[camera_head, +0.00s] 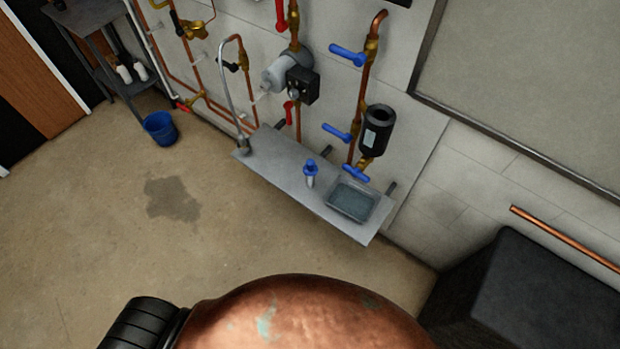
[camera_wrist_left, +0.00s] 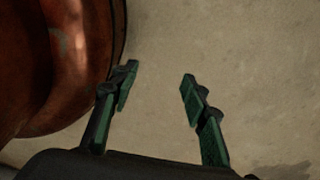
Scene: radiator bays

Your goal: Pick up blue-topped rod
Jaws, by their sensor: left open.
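The blue-topped rod (camera_head: 310,173) stands upright on a grey wall shelf (camera_head: 275,168), left of a shallow tray. It has a blue top and a pale lower part. My left gripper (camera_wrist_left: 155,82) shows in the left wrist view with its two green-padded fingers spread apart and nothing between them. Bare floor lies behind the fingers, and the rod is not in that view. In the head view neither gripper shows, so the left gripper is apart from the rod by a distance I cannot tell.
A grey tray (camera_head: 353,202) sits on the shelf, with pipes and blue valve handles (camera_head: 348,55) above. A large copper rounded body (camera_head: 300,315) fills the near foreground. A black block (camera_head: 530,295) stands right.

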